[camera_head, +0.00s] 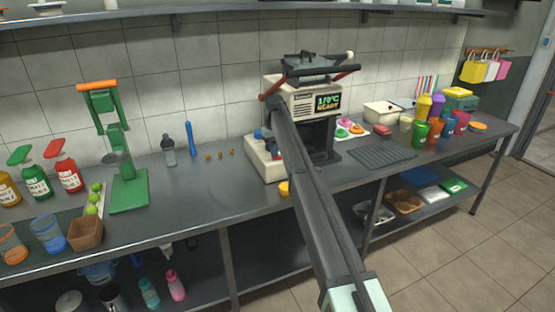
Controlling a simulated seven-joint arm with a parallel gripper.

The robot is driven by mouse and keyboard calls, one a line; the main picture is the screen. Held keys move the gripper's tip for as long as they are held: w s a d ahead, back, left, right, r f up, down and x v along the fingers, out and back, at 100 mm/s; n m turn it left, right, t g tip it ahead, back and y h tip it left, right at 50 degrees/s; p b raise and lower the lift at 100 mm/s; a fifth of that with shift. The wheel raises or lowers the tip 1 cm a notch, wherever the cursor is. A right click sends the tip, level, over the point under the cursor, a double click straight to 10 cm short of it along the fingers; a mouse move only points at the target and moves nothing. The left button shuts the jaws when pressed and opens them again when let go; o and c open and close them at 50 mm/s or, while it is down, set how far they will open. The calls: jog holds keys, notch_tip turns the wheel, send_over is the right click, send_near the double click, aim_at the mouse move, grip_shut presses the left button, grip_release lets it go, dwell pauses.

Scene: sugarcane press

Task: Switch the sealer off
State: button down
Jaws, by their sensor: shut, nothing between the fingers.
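The sealer (303,97) is a beige machine on the steel counter with a black top, a red-ended handle bar and a dark open bay. Its lit display (328,102) reads about 170°C and READY in green and yellow. My dark arm runs up from the lower right and ends in front of the sealer's left front, covering part of it. My gripper's fingers cannot be made out behind the arm's far end. I cannot make out a power switch. A small blue part (262,133) shows beside the arm's far end.
A green press (126,165) and a grey bottle (168,151) stand left of the sealer. A blue stick-shaped item (191,139) leans by the wall. Colourful cups (420,134) and a dark ribbed mat (376,156) lie to the right. The counter's middle left is mostly clear.

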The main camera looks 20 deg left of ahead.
jog(key=shift+f, duration=0.2)
jog(key=shift+r, duration=3.5)
